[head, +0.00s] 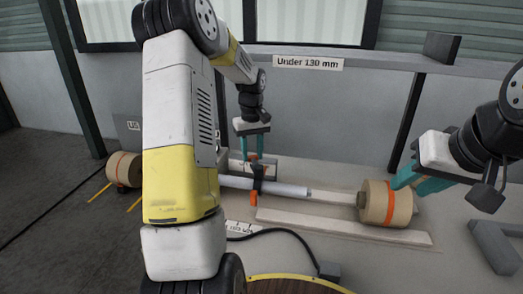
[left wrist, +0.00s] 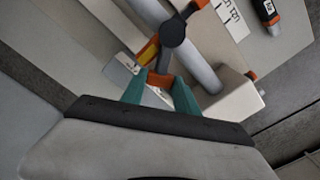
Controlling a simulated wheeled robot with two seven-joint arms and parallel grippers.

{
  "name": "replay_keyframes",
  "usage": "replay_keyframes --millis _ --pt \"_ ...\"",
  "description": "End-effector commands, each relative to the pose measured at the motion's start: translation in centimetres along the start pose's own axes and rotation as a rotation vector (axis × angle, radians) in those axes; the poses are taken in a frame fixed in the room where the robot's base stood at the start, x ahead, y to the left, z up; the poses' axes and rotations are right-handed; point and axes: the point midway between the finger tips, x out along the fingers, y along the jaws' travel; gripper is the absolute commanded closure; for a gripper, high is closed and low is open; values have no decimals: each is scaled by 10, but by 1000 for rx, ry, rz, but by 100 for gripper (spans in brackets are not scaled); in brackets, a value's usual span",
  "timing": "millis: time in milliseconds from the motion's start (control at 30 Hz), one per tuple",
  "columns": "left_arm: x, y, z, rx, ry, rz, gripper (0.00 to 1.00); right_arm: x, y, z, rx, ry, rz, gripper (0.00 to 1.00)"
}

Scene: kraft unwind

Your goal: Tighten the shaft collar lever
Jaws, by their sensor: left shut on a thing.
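The shaft collar (head: 257,179) is a dark ring around the pale grey shaft (head: 285,188), with orange parts above and below it. In the left wrist view the dark collar (left wrist: 174,33) sits on the shaft (left wrist: 203,73). My left gripper (head: 254,155) reaches down from above the shaft. Its teal fingers (left wrist: 160,92) are shut on the orange end of the collar lever (left wrist: 160,79). My right gripper (head: 408,187) has its teal fingers apart beside the right kraft roll (head: 376,205); whether it touches the roll is unclear.
Another kraft roll (head: 124,169) with an orange band lies at the far left. A pale rail (head: 340,227) runs in front of the shaft, with a black cable (head: 290,232) nearby. A sign reading "Under 130 mm" (head: 308,63) hangs on the rear beam. My left arm hides part of the middle.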

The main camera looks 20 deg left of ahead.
Motion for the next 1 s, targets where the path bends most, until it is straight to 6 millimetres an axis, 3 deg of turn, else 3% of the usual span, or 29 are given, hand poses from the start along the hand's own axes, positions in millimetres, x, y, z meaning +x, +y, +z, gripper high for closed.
replay_keyframes --millis 500,1000 --pt "-1 28 6 434 3 1 100 0 0 0 0 0 0 64" --pt "-1 37 10 589 4 1 100 0 0 0 0 0 0 64"
